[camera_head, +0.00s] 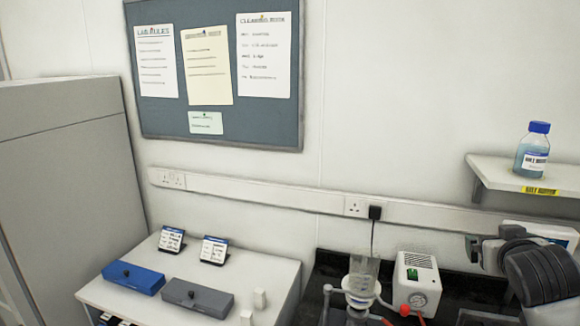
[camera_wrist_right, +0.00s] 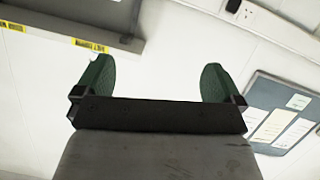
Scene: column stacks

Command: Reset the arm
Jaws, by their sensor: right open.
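My right gripper (camera_wrist_right: 156,75) shows in the right wrist view with its two green fingers wide apart. Nothing is between the fingers, and only wall shows behind them. In the head view, my right arm (camera_head: 541,272) is raised at the right edge, below the wall shelf. The fingers cannot be made out there. My left arm and gripper are in neither view.
The wall shelf (camera_head: 490,174) holds a blue-capped bottle (camera_head: 532,147); its underside also shows in the wrist view (camera_wrist_right: 60,38). A white cabinet top (camera_head: 215,272) carries a blue case (camera_head: 133,278) and grey case (camera_head: 197,297).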

